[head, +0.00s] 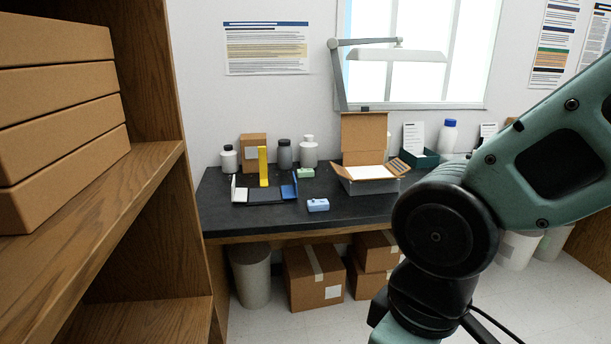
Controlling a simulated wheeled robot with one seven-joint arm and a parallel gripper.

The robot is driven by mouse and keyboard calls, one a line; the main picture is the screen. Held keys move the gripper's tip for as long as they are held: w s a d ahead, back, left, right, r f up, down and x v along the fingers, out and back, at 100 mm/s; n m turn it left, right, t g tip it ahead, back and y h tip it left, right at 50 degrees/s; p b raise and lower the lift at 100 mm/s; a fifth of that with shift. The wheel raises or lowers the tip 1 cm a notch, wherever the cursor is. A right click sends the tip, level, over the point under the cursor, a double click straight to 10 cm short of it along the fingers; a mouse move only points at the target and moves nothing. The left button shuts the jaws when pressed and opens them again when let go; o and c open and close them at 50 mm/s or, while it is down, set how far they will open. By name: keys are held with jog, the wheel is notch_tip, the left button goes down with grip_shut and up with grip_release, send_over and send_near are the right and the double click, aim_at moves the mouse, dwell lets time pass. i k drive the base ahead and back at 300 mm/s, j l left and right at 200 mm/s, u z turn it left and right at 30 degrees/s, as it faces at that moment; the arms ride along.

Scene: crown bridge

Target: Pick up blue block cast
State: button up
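A small light-blue block cast (318,205) lies on the black bench top (370,213), close to its front edge. Its upper face looks pale with small marks. It stands apart from the things around it. My arm fills the right side of the head view, in front of the bench. My gripper is outside the picture, below the lower edge, so its state does not show.
Left of the block is a black tray (266,196) with white, yellow and blue parts. A green block (305,173) lies behind. An open cardboard-lidded box (370,186) stands to the right. A wooden shelf (130,190) with cartons blocks the left.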

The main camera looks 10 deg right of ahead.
aim_at(314, 205)
jog(key=i, duration=1.4)
